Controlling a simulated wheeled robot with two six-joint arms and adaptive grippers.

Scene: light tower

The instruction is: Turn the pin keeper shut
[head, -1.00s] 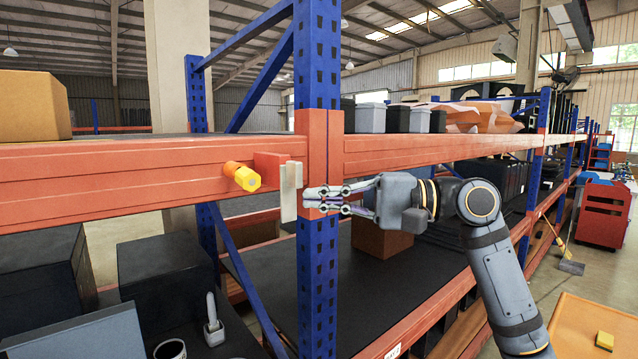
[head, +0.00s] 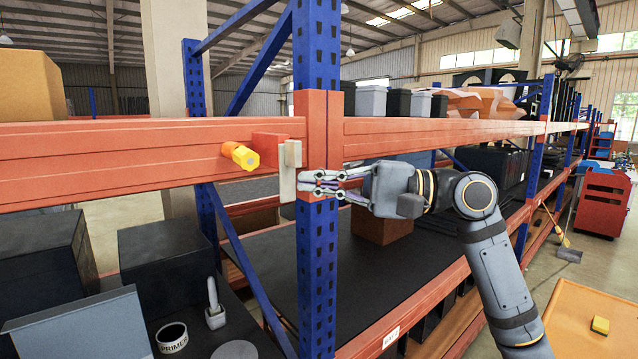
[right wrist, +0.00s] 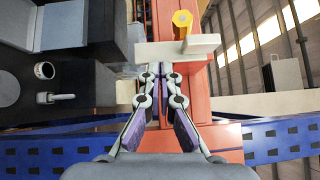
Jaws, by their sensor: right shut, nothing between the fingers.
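The pin keeper, a pale flat bar (head: 287,184), hangs roughly upright on a red block (head: 268,147) on the orange beam. In the right wrist view the keeper (right wrist: 168,50) lies across the picture just ahead of my fingertips. A yellow pin with an orange collar (head: 243,156) sticks out of the beam left of it; it also shows in the right wrist view (right wrist: 182,20). My right gripper (head: 304,184) is shut and empty, its tips at the keeper's right side. I cannot tell if they touch. My left gripper is not in view.
A blue rack post (head: 317,270) stands right behind my right fingers. The orange beam (head: 110,160) runs left and right.

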